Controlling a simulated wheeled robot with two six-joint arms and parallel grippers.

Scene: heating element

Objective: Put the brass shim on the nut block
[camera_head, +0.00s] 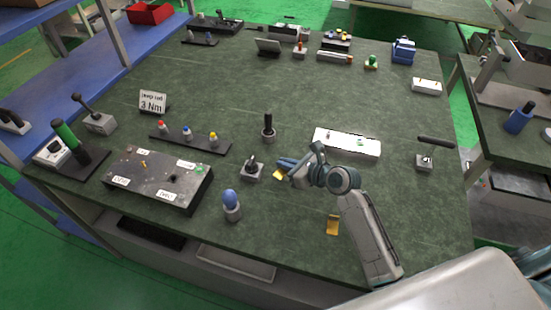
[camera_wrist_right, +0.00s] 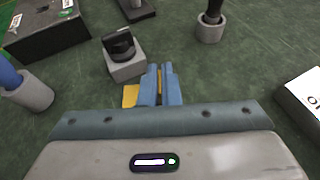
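My right gripper (camera_head: 286,163) is low over the middle of the green table, with its blue fingers pointing left. In the right wrist view the fingers (camera_wrist_right: 161,84) are nearly together, with a thin strip of brass shim (camera_wrist_right: 130,96) between them. The rest of the shim sticks out left of the fingers; it also shows under the fingertips in the head view (camera_head: 279,175). Just beyond the fingertips stands a small grey block with a black top (camera_head: 251,169), also in the wrist view (camera_wrist_right: 126,68); I take it as the nut block. The shim looks apart from it.
A second brass-coloured piece (camera_head: 333,226) lies on the table near the front. A blue-topped post (camera_head: 231,205) and a dark labelled box (camera_head: 160,181) stand left. A black-handled tool in a grey holder (camera_head: 268,127) stands behind. A white box (camera_head: 346,142) is behind the wrist.

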